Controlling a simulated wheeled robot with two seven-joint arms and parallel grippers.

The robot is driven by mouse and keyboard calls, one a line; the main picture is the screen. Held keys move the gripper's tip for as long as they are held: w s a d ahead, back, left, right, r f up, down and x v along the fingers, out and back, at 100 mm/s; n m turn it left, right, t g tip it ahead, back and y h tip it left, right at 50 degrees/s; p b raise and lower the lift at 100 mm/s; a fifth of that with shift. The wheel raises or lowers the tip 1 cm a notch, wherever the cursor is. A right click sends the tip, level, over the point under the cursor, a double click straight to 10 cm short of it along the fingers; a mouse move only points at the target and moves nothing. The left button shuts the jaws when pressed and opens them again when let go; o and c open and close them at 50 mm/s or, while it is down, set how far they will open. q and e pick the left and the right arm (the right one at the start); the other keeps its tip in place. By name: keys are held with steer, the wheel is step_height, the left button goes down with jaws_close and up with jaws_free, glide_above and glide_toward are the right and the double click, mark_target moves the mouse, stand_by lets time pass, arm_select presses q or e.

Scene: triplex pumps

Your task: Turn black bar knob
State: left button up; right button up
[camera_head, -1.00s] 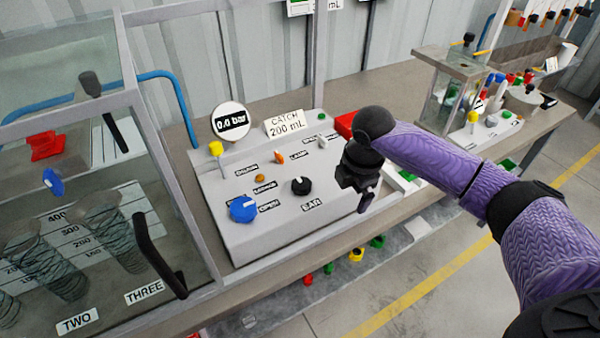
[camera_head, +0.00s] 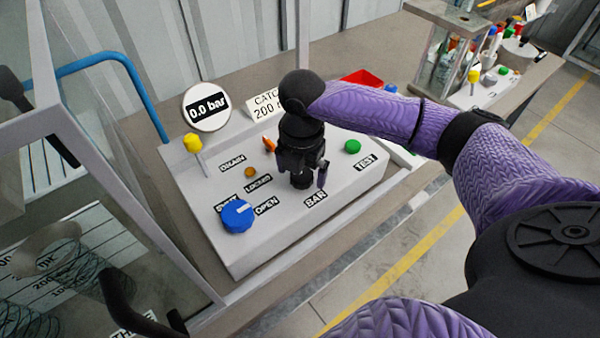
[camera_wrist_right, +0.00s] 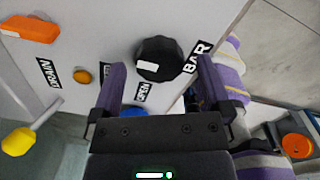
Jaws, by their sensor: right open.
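The black bar knob (camera_wrist_right: 160,60) is a dark round knob with a white mark, next to the BAR label (camera_wrist_right: 197,57) on the grey sloped panel. In the right wrist view it lies just beyond and between the two fingertips of my right gripper (camera_wrist_right: 162,78), which is open and empty. In the head view my right gripper (camera_head: 306,175) hangs over the knob's place, pointing down, and largely hides the knob. I cannot tell whether the fingers touch it. My left gripper is not in view.
Close by on the panel are a blue knob (camera_head: 237,216), a yellow-tipped lever (camera_head: 195,145), an orange handle (camera_head: 269,145) and a green button (camera_head: 352,146). A 0.0 bar gauge (camera_head: 206,107) stands behind. A glass-walled frame is at left.

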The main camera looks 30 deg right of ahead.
steer(key=shift+f, duration=0.3)
steer(key=shift+c, duration=0.6)
steer(key=c, duration=1.2)
steer(key=shift+o, duration=0.2)
steer(key=shift+r+p, duration=0.2)
steer(key=shift+p, duration=0.25)
steer(key=m+p, duration=0.8)
steer(key=p, duration=0.3)
steer(key=shift+r, duration=0.1)
steer(key=m+p, duration=0.3)
steer(key=m, duration=0.1)
steer(key=shift+w, duration=0.1)
steer(key=shift+m+p, duration=0.6)
steer(key=shift+m, duration=0.7)
steer(key=shift+f, duration=0.2)
